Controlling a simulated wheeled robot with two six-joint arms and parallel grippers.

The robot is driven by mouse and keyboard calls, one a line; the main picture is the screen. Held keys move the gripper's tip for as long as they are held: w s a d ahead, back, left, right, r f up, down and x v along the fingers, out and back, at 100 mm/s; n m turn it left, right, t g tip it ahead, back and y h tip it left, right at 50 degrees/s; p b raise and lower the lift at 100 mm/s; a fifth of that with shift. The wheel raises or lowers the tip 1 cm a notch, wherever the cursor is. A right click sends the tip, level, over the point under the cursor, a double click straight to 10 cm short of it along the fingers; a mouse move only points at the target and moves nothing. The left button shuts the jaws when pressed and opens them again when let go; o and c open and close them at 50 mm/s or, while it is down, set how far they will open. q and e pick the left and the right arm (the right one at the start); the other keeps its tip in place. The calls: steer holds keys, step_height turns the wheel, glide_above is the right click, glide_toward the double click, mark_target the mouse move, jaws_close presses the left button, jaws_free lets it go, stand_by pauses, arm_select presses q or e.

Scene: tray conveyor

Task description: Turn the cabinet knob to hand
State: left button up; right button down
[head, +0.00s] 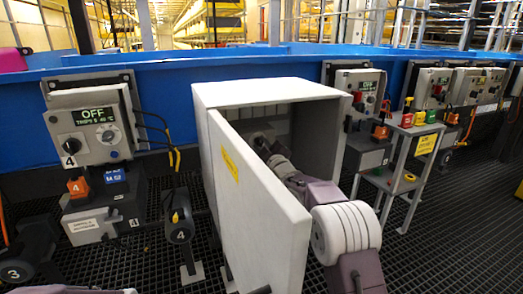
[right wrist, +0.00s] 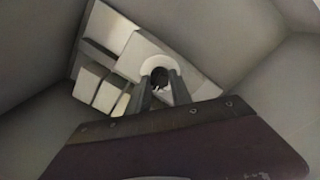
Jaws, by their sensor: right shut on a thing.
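The cabinet (head: 259,90) is a light grey box with its door (head: 255,200) swung open toward me. My right arm reaches into it, and my right gripper (head: 262,143) is at its back, partly hidden by the door edge and shadow. In the right wrist view, my right gripper (right wrist: 158,90) has its two fingers closed on a small dark knob (right wrist: 160,77). The knob sits in a pale round collar on a white panel. The knob's marking is too small to read.
Pale blocks (right wrist: 100,83) stand beside the knob inside the cabinet, and its walls are close around my wrist. A control box reading OFF (head: 97,117) is at left. Dark grating covers the floor.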

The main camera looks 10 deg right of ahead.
steer(key=n+b, duration=0.2)
steer(key=n, duration=0.2)
steer(key=shift+f+n, duration=0.15)
steer(key=shift+n, duration=0.15)
steer(key=shift+n+b, duration=0.7)
steer(key=shift+n, duration=0.7)
steer(key=c, duration=1.1)
jaws_free()
steer(key=shift+c, duration=0.2)
steer(key=s+d+p, duration=0.1)
steer(key=s, duration=0.8)
steer(key=shift+d+f, duration=0.15)
steer(key=shift+d, duration=0.25)
